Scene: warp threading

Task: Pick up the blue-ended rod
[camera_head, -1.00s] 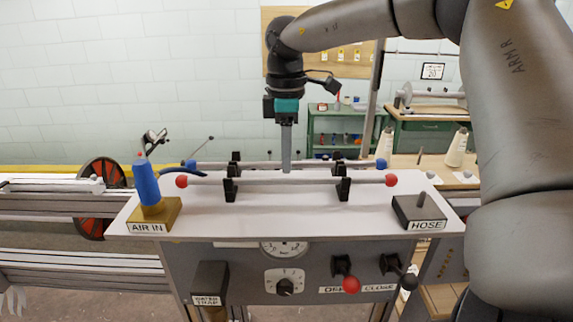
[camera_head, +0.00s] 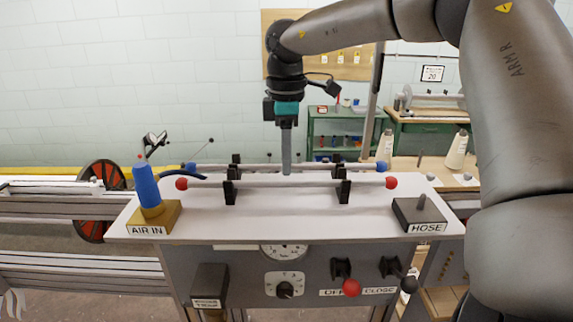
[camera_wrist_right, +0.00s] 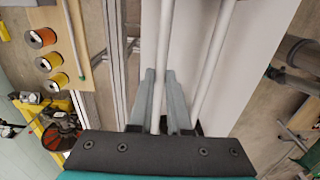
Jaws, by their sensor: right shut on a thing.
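The blue-ended rod (camera_head: 310,166) lies level across the rear black holders on the white bench top, with a blue ball at each end. My right gripper (camera_head: 286,173) points straight down at its middle. In the right wrist view, my right gripper (camera_wrist_right: 163,90) has a finger on each side of the far rod (camera_wrist_right: 165,50) and is shut on it. The rod still appears to rest in its holders. The red-ended rod (camera_head: 285,184) lies parallel in front, outside the fingers. My left gripper is not in view.
A blue air nozzle on a brass block (camera_head: 160,217) stands at the left, and a dark HOSE block (camera_head: 419,213) at the right. The front of the white top (camera_head: 285,218) is clear.

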